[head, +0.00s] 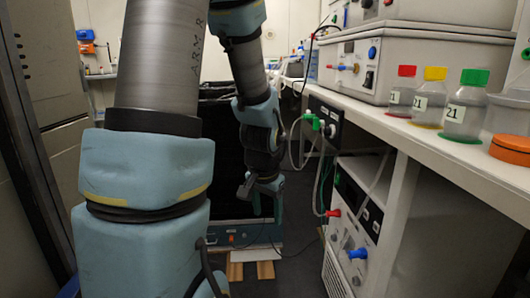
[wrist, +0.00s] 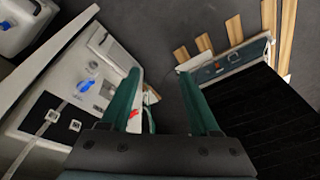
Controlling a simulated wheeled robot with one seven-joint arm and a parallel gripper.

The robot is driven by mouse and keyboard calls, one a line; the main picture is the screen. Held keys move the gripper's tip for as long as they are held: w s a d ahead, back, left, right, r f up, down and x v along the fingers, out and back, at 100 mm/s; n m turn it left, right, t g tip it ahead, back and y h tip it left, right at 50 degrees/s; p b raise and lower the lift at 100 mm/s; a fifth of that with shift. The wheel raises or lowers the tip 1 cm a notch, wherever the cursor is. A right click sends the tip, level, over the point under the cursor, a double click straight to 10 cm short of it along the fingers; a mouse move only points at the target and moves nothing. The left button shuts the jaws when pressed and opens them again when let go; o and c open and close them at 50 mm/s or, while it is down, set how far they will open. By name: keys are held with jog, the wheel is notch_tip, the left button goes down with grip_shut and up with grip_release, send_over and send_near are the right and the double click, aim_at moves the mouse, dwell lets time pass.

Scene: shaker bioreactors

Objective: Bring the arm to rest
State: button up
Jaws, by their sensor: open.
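My arm rises through the left and middle of the head view and bends down at its far end. My gripper (head: 264,200) hangs low there, in front of a black box-shaped unit and left of the bench. In the wrist view my gripper (wrist: 160,82) shows two green fingers spread wide apart. The fingers touch nothing that I can see.
A white bench (head: 430,140) on the right holds bottles with red, yellow and green caps (head: 475,78). A white device (head: 358,222) with red and blue connectors stands beneath. The black unit (wrist: 262,118) sits near wooden slats (wrist: 204,43). Cables hang near my gripper.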

jog(key=s+a+r+n+g, duration=0.1)
jog(key=s+a+r+n, duration=0.2)
jog(key=s+a+n, duration=0.4)
notch_tip(320, 180, up, 25)
jog(key=m+p, duration=0.1)
jog(key=p, duration=2.3)
jog(key=shift+w+a+f+p, duration=0.2)
jog(key=shift+w+a+p, duration=0.15)
jog(key=shift+w+p, duration=0.05)
